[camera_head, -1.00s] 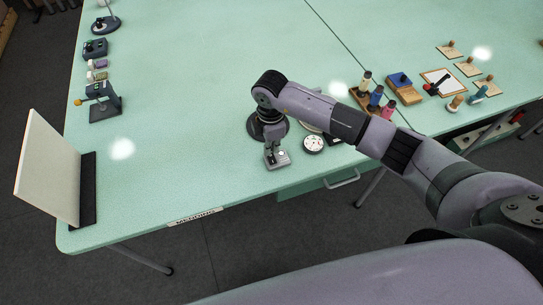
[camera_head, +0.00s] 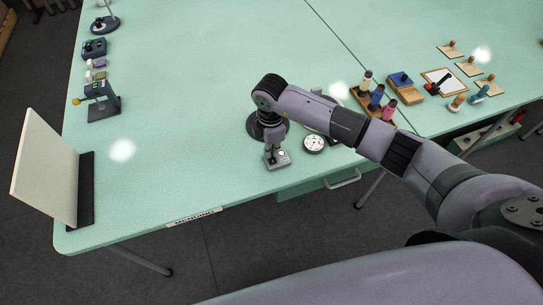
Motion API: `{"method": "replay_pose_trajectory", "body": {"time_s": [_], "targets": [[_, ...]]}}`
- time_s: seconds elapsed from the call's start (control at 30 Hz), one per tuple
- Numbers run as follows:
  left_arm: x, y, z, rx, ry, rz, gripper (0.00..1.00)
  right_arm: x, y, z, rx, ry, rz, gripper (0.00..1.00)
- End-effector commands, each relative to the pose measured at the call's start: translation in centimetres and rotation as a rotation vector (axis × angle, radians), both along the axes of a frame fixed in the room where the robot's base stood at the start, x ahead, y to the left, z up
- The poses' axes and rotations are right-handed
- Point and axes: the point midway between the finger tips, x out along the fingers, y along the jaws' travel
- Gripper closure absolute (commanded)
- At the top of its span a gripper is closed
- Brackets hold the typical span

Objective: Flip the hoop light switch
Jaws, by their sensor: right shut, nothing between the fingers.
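The small grey switch box (camera_head: 281,163) with a pale button or lever lies near the front edge of the green table. My right gripper (camera_head: 271,158) points down over its left part, shut with nothing held. Its fingertips are at or just above the box; I cannot tell whether they touch. A dark round base (camera_head: 256,128) stands just behind the gripper, partly hidden by my right arm. My left gripper is not in view.
A round dial with pins (camera_head: 314,144) sits right of the switch box. Thread spools on a wooden rack (camera_head: 362,93) stand farther right. A white panel (camera_head: 45,170) stands at the left. The middle of the green table (camera_head: 190,110) is clear.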

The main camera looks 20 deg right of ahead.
Motion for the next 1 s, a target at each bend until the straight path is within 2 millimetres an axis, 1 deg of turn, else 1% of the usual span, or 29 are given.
{"method": "replay_pose_trajectory", "body": {"time_s": [0.63, 0.83, 1.0], "targets": [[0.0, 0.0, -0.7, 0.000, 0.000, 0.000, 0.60, 0.0, 0.0, -1.1, 0.000, 0.001, 0.000, 1.00], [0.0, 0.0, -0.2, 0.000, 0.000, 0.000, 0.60, 0.0, 0.0, -0.5, 0.000, 0.001, 0.000, 1.00], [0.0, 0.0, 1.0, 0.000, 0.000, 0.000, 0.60, 0.0, 0.0, 0.9, 0.000, 0.000, 0.000, 1.00]]}}
